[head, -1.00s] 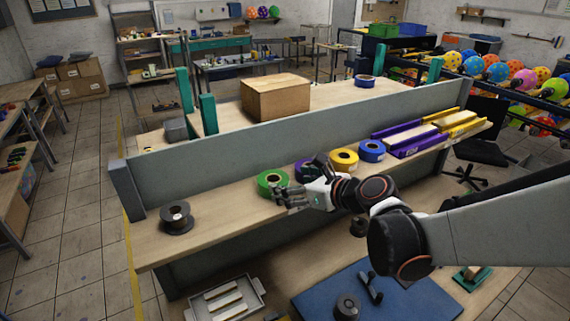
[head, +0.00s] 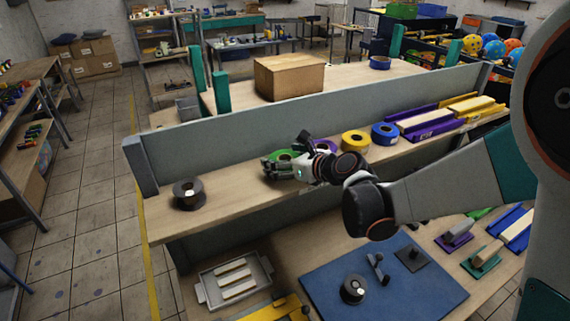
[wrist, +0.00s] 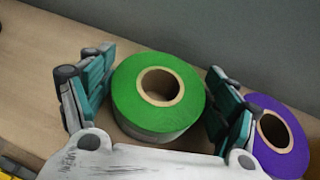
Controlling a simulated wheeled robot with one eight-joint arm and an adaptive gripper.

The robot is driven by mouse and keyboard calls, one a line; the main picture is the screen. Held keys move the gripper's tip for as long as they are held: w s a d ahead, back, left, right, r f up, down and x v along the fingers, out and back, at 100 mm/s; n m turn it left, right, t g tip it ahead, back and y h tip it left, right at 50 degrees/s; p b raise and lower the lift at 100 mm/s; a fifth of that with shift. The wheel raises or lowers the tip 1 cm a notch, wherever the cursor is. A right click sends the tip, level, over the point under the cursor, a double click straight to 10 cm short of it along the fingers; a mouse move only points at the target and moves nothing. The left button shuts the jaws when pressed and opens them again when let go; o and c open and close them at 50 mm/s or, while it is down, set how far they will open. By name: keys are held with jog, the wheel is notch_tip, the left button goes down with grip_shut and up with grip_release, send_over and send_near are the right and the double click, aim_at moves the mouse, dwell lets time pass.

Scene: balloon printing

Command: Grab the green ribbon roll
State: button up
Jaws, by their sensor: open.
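The green ribbon roll (wrist: 125,97) lies flat on the wooden shelf, its hollow core facing up. In the wrist view it sits between the two open fingers of my gripper (wrist: 155,92), one finger on its left and one on its right. The right finger is very near or touching the roll; I cannot tell which. In the head view my gripper (head: 284,170) covers most of the green roll (head: 281,155), and only its upper part shows behind the fingers.
A purple roll (wrist: 290,150) lies close to the right finger. Yellow (head: 355,142) and blue (head: 385,133) rolls stand farther right on the shelf. A dark spool (head: 189,194) is at the shelf's left. The grey back panel (head: 240,140) rises behind.

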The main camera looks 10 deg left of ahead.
jog(key=c, duration=0.9)
